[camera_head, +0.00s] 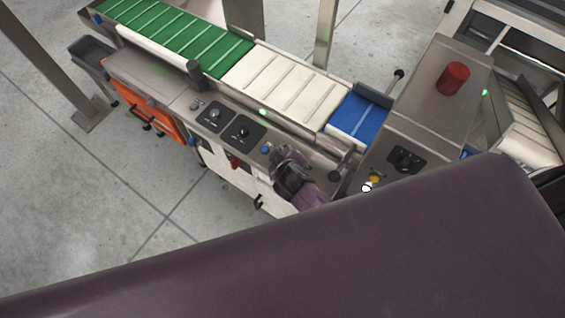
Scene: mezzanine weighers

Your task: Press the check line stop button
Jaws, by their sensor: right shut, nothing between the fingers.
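The check line is a conveyor with a grey control panel (228,127) along its front side. A small blue button (265,149) sits on the panel, and a red control (235,162) shows on the front just below it. I cannot tell which control is the stop button, and no label is readable. My right gripper (283,154) is shut and empty at the right part of the panel, just right of the blue button. It hides the panel beneath it, and I cannot tell whether it touches. My left gripper is not in view.
Green (165,32), white (290,80) and blue (358,118) belts run behind the panel. A grey cabinet at right bears a red cylinder (453,78), a black switch plate (404,159) and a yellow button (374,179). My purple body part covers the foreground. Open floor lies left.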

